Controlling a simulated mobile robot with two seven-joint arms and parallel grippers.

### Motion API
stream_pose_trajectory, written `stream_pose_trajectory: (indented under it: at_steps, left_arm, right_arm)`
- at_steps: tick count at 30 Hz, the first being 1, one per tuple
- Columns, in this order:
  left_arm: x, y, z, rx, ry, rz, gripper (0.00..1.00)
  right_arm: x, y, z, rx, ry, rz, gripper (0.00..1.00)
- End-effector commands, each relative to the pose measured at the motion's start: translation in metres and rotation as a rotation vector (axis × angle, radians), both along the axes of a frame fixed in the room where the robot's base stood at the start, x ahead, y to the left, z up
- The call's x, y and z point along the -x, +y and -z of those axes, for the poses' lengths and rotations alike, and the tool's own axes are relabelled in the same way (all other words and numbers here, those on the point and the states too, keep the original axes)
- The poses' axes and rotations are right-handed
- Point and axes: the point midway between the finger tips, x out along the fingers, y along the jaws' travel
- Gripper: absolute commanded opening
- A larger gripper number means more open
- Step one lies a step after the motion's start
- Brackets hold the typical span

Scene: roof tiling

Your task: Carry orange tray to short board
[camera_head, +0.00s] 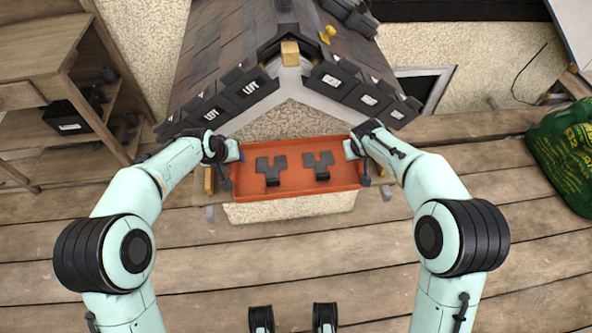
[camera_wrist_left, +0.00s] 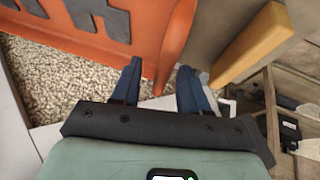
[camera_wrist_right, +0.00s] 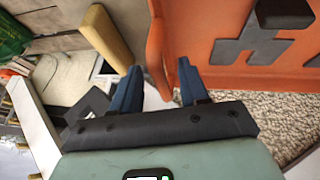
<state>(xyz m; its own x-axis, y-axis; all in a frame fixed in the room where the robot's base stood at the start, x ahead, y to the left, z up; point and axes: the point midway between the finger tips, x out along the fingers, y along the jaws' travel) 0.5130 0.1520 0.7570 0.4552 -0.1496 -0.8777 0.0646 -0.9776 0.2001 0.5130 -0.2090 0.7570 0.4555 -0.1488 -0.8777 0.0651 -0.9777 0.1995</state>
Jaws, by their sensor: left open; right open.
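The orange tray (camera_head: 300,188) lies in front of the small tiled roof in the head view, with two dark grey pieces in it. My left gripper (camera_head: 232,160) is open at the tray's left end; in the left wrist view its blue fingers (camera_wrist_left: 160,80) stand either side of the tray's end wall (camera_wrist_left: 178,40). My right gripper (camera_head: 352,155) is open at the right end; in the right wrist view its fingers (camera_wrist_right: 158,80) stand either side of that end wall (camera_wrist_right: 156,50). I cannot tell whether the fingers touch the walls. I cannot make out which thing is the short board.
The tiled roof (camera_head: 280,50) stands close behind the tray. A wooden shelf (camera_head: 40,60) is at the left and a green bag (camera_head: 565,150) at the right. Wooden posts flank the tray, one left (camera_wrist_left: 255,42), one right (camera_wrist_right: 105,35). The plank floor (camera_head: 300,260) in front is clear.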

Motion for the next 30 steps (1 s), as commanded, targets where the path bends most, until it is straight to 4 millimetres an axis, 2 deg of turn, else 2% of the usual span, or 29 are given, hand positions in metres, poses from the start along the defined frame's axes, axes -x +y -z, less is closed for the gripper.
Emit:
stream_pose_trajectory:
  at_steps: [6,10,24,30]
  left_arm:
    - [0.000,0.000,-0.001,0.000,0.000,0.000,0.44]
    - [0.003,0.001,-0.008,0.000,-0.002,0.000,0.44]
    - [0.045,0.015,-0.087,0.002,-0.002,0.000,0.44]
    - [0.053,0.018,-0.104,0.000,-0.001,0.000,0.44]
  right_arm:
    - [0.000,0.000,0.000,0.000,0.000,0.000,0.44]
    - [0.000,0.000,0.000,0.000,0.000,0.000,0.44]
    - [0.000,0.000,0.000,0.000,0.000,0.000,0.44]
    - [0.000,0.000,-0.001,0.000,0.000,0.000,0.44]
